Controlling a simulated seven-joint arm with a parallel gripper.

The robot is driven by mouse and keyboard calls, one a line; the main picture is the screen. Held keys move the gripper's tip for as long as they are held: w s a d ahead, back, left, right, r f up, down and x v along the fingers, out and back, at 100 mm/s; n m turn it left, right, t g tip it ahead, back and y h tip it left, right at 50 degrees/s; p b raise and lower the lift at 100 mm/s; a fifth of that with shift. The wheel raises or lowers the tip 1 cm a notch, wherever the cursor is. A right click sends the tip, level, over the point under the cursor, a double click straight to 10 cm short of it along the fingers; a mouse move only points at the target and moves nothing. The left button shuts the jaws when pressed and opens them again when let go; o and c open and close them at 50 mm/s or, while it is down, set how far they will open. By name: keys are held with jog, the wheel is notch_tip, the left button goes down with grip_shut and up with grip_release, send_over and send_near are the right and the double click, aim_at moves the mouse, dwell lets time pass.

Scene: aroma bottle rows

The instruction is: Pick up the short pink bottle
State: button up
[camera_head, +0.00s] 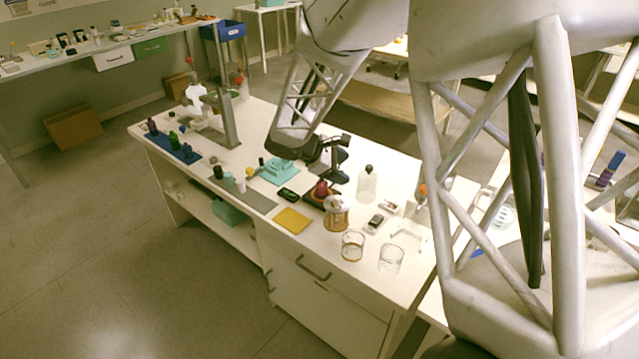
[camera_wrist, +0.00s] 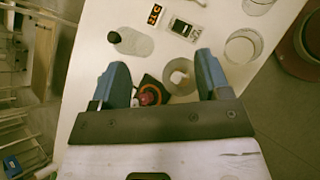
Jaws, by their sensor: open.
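A small, round, reddish-pink bottle (camera_head: 321,189) stands on a dark mat near the middle of the bench. In the wrist view a reddish-pink round top (camera_wrist: 149,97), likely the same bottle, shows between my blue fingers, closer to the left one. Part of it is hidden by the gripper body. My gripper (camera_wrist: 160,62) is open, with nothing between its fingers that I can see held. In the head view my gripper (camera_head: 327,160) is above and just behind the bottle. How far above it is cannot be told.
A white-topped jar (camera_head: 336,205) stands close right of the bottle. A clear dark-capped bottle (camera_head: 367,185) stands behind right. Glass beakers (camera_head: 352,246) are at the front right. A grey mat (camera_head: 247,197) and a blue mat (camera_head: 176,150) with small bottles lie left. A yellow pad (camera_head: 293,220) is in front.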

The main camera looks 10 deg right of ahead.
aim_at(320, 182)
jog(key=w+a+f+n+t+h, duration=0.2)
jog(key=w+a+f+n+t, duration=0.2)
jog(key=w+a+f+n, duration=0.3)
jog(key=w+a+f, duration=0.2)
jog(key=w+f, duration=0.3)
jog(key=f, duration=0.3)
jog(key=shift+w+n+h, duration=0.3)
jog(key=shift+w+n, duration=0.1)
jog(key=shift+x, duration=1.2)
jog(key=shift+w, duration=0.1)
jog(key=shift+x, duration=2.55)
jog(key=shift+f, duration=0.1)
jog(key=shift+c, duration=0.3)
jog(key=c, duration=1)
